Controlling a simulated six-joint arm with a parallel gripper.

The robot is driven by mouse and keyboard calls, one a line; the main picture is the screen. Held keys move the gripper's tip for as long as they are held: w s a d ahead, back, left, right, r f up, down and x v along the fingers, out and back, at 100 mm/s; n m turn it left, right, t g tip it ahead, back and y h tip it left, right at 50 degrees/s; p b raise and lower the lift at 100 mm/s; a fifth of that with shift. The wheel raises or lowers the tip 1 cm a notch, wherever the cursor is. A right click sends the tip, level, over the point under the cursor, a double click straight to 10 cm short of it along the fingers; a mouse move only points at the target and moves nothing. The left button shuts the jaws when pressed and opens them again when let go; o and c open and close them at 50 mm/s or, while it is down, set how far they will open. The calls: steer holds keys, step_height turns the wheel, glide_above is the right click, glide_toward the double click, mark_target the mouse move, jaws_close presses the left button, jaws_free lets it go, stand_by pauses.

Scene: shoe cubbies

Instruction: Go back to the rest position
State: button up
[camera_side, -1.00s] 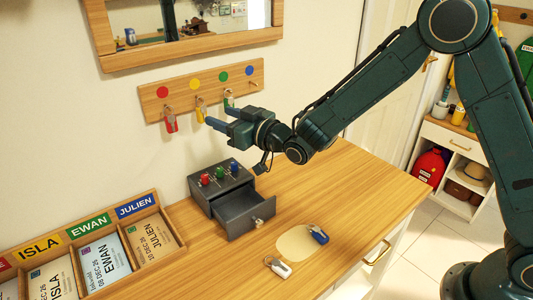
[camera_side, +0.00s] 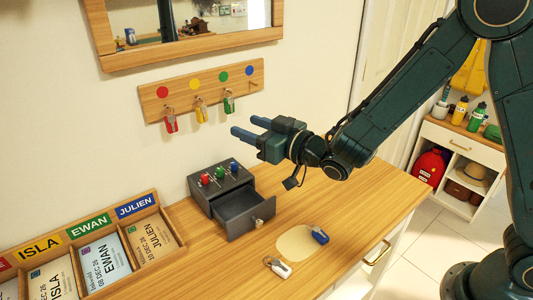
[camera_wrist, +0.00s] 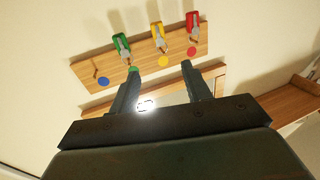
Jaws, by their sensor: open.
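My gripper (camera_side: 245,126) is open and empty in the side view, held in the air in front of the wall and above the drawer box. It stands apart from the key rack (camera_side: 203,90). In the wrist view its two fingers (camera_wrist: 163,85) point toward the rack with nothing between them. On the rack hang a red key tag (camera_side: 170,122), a yellow one (camera_side: 201,112) and a green one (camera_side: 228,104), each under its matching dot. The peg under the blue dot is bare.
A grey box (camera_side: 235,197) with its drawer pulled open stands on the wooden counter (camera_side: 335,200). A blue tag (camera_side: 318,234) and a white tag (camera_side: 278,267) lie on the counter. A name-card tray (camera_side: 168,221) is at left. A mirror (camera_side: 185,40) hangs above the rack.

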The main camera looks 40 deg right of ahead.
steer(key=s+d+r+m+g+h, duration=0.3)
steer(key=s+d+r+g+h, duration=0.15)
steer(key=s+d, duration=0.6)
steer(key=s+d+g, duration=0.2)
steer(key=s+g, duration=0.1)
steer(key=s, duration=0.8)
steer(key=s+d+g, duration=0.3)
steer(key=s+g, duration=0.1)
steer(key=s, duration=0.7)
steer(key=shift+s+d, duration=0.15)
steer(key=shift+s, duration=0.2)
steer(key=shift+o, duration=0.4)
steer(key=shift+r, duration=0.1)
